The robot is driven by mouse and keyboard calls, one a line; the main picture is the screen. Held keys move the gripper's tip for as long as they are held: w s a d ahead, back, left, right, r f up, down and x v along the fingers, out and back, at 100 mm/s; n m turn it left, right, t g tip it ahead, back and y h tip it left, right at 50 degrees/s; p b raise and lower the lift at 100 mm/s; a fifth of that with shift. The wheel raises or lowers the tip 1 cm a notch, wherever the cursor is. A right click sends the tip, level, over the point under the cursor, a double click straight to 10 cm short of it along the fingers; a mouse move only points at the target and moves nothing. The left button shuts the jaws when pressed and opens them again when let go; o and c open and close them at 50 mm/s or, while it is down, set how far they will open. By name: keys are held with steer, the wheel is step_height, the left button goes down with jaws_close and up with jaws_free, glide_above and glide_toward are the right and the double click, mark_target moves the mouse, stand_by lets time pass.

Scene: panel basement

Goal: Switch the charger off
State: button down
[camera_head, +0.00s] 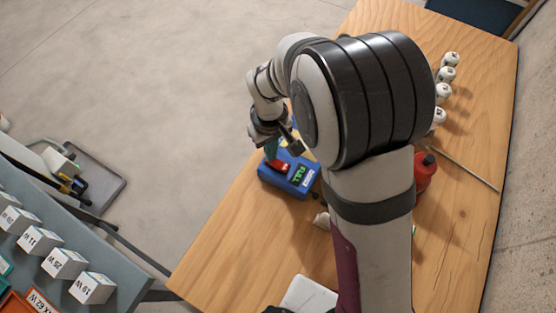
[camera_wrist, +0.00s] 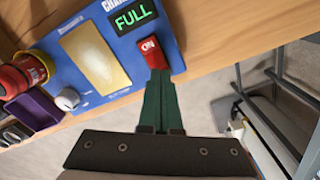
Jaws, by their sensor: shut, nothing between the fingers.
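The charger is a blue box (camera_head: 290,183) on the wooden table's left edge. It also shows in the wrist view (camera_wrist: 125,52), with a green "FULL" display (camera_wrist: 133,15) and a gold plate (camera_wrist: 95,57). Its red rocker switch (camera_wrist: 151,52) shows the word "ON"; in the head view the switch is a small red patch (camera_head: 281,166). My gripper (camera_wrist: 158,74) is shut and empty, its green fingertips at the lower edge of the switch. I cannot tell whether they touch it. In the head view my gripper (camera_head: 271,158) is just above the charger, partly hiding it.
A red and yellow object (camera_wrist: 22,76) and a purple piece (camera_wrist: 34,110) are beside the charger. A shelf with labelled boxes (camera_head: 66,262) is lower left.

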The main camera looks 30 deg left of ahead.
steer(key=shift+f, duration=0.5)
steer(key=shift+r, duration=3.5)
